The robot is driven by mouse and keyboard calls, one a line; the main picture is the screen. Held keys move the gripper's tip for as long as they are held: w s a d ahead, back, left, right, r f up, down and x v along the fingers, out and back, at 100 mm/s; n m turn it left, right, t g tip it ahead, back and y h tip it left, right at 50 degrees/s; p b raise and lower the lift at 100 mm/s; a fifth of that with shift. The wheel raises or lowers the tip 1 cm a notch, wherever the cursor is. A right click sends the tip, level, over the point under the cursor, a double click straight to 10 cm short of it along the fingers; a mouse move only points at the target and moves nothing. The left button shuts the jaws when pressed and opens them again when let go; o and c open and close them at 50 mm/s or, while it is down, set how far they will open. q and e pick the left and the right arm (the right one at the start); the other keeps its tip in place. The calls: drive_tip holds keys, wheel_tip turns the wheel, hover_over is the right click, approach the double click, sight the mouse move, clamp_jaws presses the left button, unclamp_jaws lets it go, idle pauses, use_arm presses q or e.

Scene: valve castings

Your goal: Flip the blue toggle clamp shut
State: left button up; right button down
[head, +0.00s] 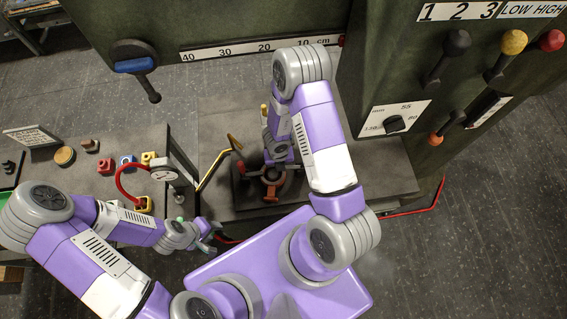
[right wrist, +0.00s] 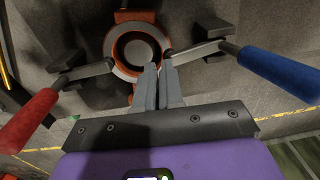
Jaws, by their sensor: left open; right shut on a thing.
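The blue toggle clamp (right wrist: 272,71) shows in the right wrist view, right of an orange valve casting (right wrist: 121,69). Its blue handle points outward to the right and its grey arm reaches the casting's rim. A second clamp with a red handle (right wrist: 30,120) is on the left. My right gripper (right wrist: 160,68) has its fingers nearly together at the casting's near rim, apparently shut on it; the contact is hard to see. In the head view the casting (head: 272,193) is partly covered by my right arm, which hides the blue clamp. My left gripper (head: 212,234) is open and empty, left of the fixture.
A yellow bent bar (head: 213,168) lies left of the casting. The green cabinet (head: 380,60) with levers stands behind and right. Bare bench (head: 225,115) shows behind the fixture.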

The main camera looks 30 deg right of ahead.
drive_tip(key=shift+w+a+f+b, duration=0.2)
drive_tip(key=shift+a+f+b, duration=0.2)
drive_tip(key=shift+f, duration=0.2)
drive_tip(key=shift+w+a+f+b, duration=0.15)
drive_tip(key=shift+a+f+b, duration=0.2)
drive_tip(key=shift+f, duration=0.2)
drive_tip(key=shift+a+f+b, duration=0.1)
drive_tip(key=shift+f+b, duration=0.6)
drive_tip(key=shift+b, duration=0.05)
wheel_tip(320, 180, up, 8)
drive_tip(key=p, duration=0.3)
drive_tip(key=shift+f+p, duration=0.2)
drive_tip(key=shift+p, duration=0.1)
drive_tip(key=shift+a, duration=0.15)
idle(0.4)
